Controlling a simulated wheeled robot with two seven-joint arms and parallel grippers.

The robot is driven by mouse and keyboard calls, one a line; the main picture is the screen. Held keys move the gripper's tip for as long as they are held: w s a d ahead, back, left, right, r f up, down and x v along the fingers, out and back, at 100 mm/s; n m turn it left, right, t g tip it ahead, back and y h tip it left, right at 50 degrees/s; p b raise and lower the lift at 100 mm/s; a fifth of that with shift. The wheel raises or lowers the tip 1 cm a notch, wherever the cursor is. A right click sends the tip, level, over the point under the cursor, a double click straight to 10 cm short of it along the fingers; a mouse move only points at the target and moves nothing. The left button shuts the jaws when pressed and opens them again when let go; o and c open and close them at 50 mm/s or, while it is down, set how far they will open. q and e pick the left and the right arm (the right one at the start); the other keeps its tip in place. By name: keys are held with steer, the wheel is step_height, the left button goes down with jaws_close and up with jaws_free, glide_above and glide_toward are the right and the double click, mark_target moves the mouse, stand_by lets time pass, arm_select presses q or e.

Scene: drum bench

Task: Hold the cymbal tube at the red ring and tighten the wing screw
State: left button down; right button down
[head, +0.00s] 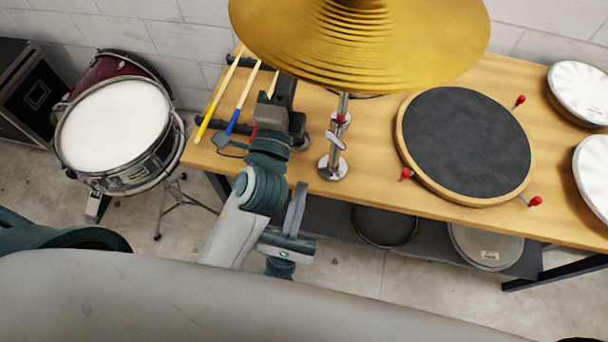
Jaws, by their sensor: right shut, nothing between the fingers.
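The cymbal tube (343,104) stands upright on the bench, on a round metal base (332,169). A large gold cymbal (360,40) hides its upper part. A red ring (341,119) is on the tube just below the cymbal. A small grey part that looks like the wing screw (335,139) sits lower on the tube. My right gripper (285,91) is over the bench, left of the tube and apart from it. It is shut and empty; its fingertips are hard to make out. My left gripper is out of view.
Drumsticks (243,102) lie on a rack at the bench's left end. A dark practice pad (466,143) with red-tipped knobs lies right of the tube. White drumheads (581,88) are at the far right. A snare drum (115,122) stands on the floor left.

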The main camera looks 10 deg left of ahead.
steer(key=shift+s+f, duration=0.3)
steer(key=shift+s, duration=0.05)
steer(key=c, duration=1.2)
jaws_free()
steer(key=o, duration=0.3)
steer(key=shift+w+r+h, duration=0.1)
steer(key=shift+h, duration=0.2)
steer(key=w+d+r+n+g, duration=0.1)
steer(key=r+n+g, duration=0.1)
steer(key=n, duration=0.7)
steer(key=w+d+r+n+g+h, duration=0.1)
steer(key=r+n+g, duration=0.1)
steer(key=n, duration=0.6)
steer(key=w+d+r+n+g+h, duration=0.1)
steer(key=w+r+n+g, duration=0.1)
steer(key=n, duration=0.7)
steer(key=shift+r+n, duration=0.1)
steer(key=shift+n, duration=0.2)
